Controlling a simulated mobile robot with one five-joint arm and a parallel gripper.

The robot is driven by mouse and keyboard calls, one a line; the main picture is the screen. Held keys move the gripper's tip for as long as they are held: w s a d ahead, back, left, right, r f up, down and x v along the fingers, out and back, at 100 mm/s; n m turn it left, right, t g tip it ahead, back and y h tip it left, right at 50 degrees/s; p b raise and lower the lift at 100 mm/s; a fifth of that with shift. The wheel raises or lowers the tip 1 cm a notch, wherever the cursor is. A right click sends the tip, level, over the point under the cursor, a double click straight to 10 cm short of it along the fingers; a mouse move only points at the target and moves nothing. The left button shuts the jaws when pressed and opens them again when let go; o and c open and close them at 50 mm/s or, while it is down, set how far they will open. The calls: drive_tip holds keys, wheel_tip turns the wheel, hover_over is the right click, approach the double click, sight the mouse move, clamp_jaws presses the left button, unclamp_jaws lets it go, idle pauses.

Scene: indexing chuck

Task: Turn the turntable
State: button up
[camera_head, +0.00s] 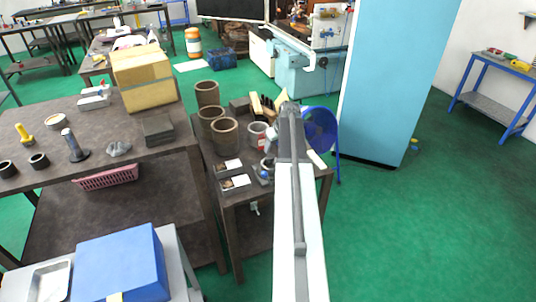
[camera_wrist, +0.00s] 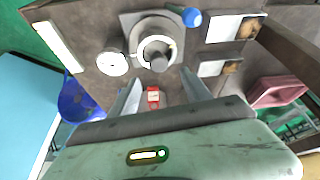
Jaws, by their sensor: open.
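The turntable, a grey round indexing chuck (camera_wrist: 141,50) on a square base, lies in the upper middle of the wrist view. It has a ring with a dark round centre. In the head view the chuck (camera_head: 267,164) is small and partly hidden by my arm. My gripper (camera_wrist: 162,76) is open, its two fingers apart and empty. The fingertips appear just below the chuck in the wrist view, apart from the blue knob. Contact with the chuck cannot be told.
Brown cylinders (camera_head: 224,136) stand at the table's left. Two picture cards (camera_head: 235,182) lie at the front. A white dial (camera_wrist: 112,62) is beside the chuck.

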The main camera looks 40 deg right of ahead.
sight(271, 156)
drive_tip(key=b+x, duration=0.7)
drive_tip(key=x, duration=0.1)
drive_tip(key=shift+d+f, duration=0.1)
drive_tip(key=shift+f, duration=0.05)
clamp_jaws()
drive_tip(key=shift+d+n+y, duration=0.1)
drive_tip(key=shift+n+y, duration=0.4)
drive_tip(key=shift+n, duration=0.7)
unclamp_jaws()
